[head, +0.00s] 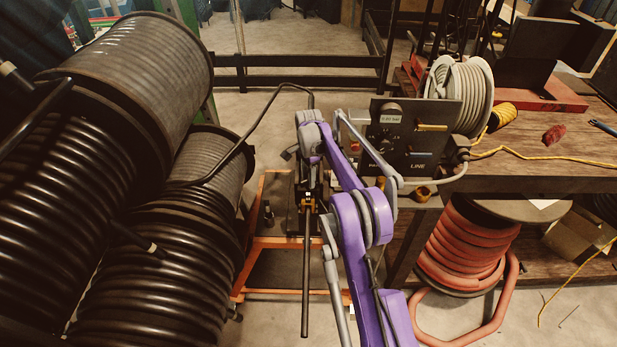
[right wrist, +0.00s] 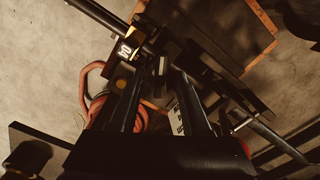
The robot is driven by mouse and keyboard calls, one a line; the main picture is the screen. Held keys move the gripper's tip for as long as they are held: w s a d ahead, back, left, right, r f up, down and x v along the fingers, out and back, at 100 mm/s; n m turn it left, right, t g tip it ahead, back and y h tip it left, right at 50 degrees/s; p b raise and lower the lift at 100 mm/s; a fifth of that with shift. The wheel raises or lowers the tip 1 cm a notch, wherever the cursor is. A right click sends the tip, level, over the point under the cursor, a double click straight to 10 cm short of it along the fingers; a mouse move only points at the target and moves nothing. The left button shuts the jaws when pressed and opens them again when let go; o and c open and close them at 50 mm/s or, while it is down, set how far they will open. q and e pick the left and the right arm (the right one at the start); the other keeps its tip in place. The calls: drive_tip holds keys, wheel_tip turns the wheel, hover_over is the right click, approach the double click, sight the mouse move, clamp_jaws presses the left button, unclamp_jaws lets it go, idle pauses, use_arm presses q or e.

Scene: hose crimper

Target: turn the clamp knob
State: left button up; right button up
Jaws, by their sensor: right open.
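My right arm, purple and grey, reaches over a dark hose crimper (head: 306,222) on an orange-framed stand. My right gripper (right wrist: 158,75) is open, with its two dark fingers pointing at the crimper's dark metalwork. In the head view the fingers merge with the dark parts below the grey wrist. The clamp knob cannot be picked out clearly, and I cannot tell whether a finger touches it. My left gripper is out of view.
Large black hose reels (head: 130,70) crowd the left. A control panel (head: 413,140) and a grey hose reel (head: 465,90) stand on the bench at right. A red hose coil (head: 462,245) is below it. A long bar (head: 306,280) projects forward from the crimper. Some floor is clear.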

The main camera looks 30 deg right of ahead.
drive_tip(key=shift+r, duration=0.1)
wheel_tip(320, 180, up, 11)
drive_tip(key=shift+f+p, duration=0.2)
drive_tip(key=shift+p, duration=0.2)
idle(0.3)
